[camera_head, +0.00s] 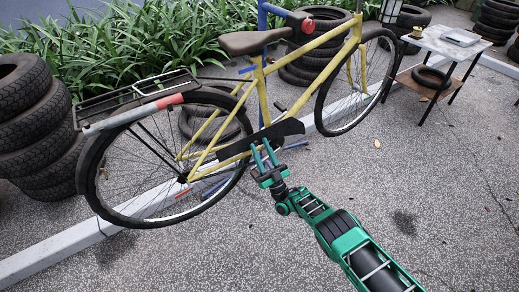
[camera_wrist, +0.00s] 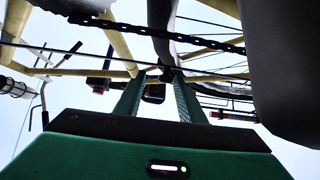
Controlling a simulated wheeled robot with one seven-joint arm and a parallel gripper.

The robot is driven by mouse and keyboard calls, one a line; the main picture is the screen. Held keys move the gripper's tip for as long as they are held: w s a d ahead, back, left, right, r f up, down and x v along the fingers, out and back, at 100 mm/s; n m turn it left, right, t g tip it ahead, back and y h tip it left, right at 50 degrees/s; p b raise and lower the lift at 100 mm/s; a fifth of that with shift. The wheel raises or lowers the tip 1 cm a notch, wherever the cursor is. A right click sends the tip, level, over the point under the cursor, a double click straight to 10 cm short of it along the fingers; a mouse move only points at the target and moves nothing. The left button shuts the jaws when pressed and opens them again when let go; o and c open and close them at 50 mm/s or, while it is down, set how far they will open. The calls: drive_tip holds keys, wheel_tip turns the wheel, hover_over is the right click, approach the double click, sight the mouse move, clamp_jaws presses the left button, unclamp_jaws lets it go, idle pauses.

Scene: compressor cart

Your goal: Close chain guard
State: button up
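A yellow bicycle (camera_head: 262,90) is held at a blue stand on the paving. Its black chain guard (camera_head: 285,130) is a long dark panel running from the crank area toward the rear hub. My green gripper (camera_head: 262,150) is at the lower edge of the guard, with its fingertips overlapping it in the head view. In the wrist view my gripper (camera_wrist: 158,85) points up, with its two fingers apart and nothing clearly held between them. A length of chain (camera_wrist: 190,37) crosses above them. I cannot tell whether the fingers touch the guard.
A large dark, blurred surface (camera_wrist: 288,65) is close on the right of the wrist view; I cannot tell what it is. Tyre stacks (camera_head: 35,125) stand at left and behind the bicycle. A small table (camera_head: 450,43) stands at back right. The paving at front right is clear.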

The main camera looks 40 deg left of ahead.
drive_tip(key=shift+s+f, duration=0.1)
drive_tip(key=v, duration=1)
drive_tip(key=shift+d+f, duration=0.2)
drive_tip(key=shift+f, duration=0.15)
